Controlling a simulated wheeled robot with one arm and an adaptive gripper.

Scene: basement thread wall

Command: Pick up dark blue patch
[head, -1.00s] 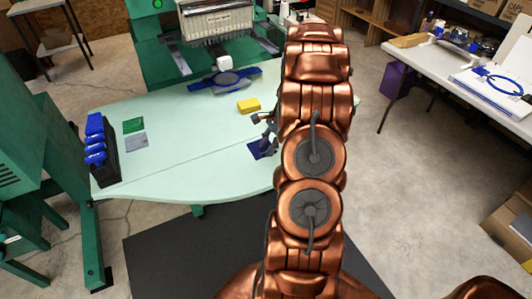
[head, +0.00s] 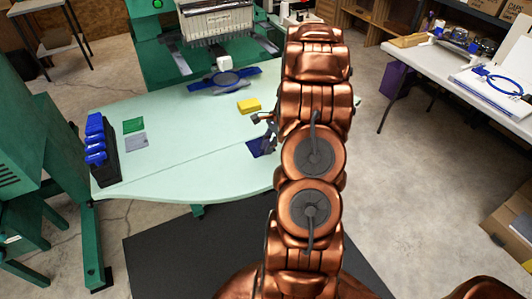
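The dark blue patch (head: 257,148) lies on the pale green table (head: 185,180) near its right end, partly hidden behind my arm and gripper. My gripper (head: 264,132) is at the patch, low over the table, mostly hidden by my copper arm. One grey finger shows at the left of the arm, above the patch. I cannot tell whether the fingers are open or shut, or whether they touch the patch.
A yellow block (head: 248,106) sits just behind the gripper. Green (head: 133,125) and grey (head: 135,142) patches and a black rack (head: 105,165) with blue items are at left.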

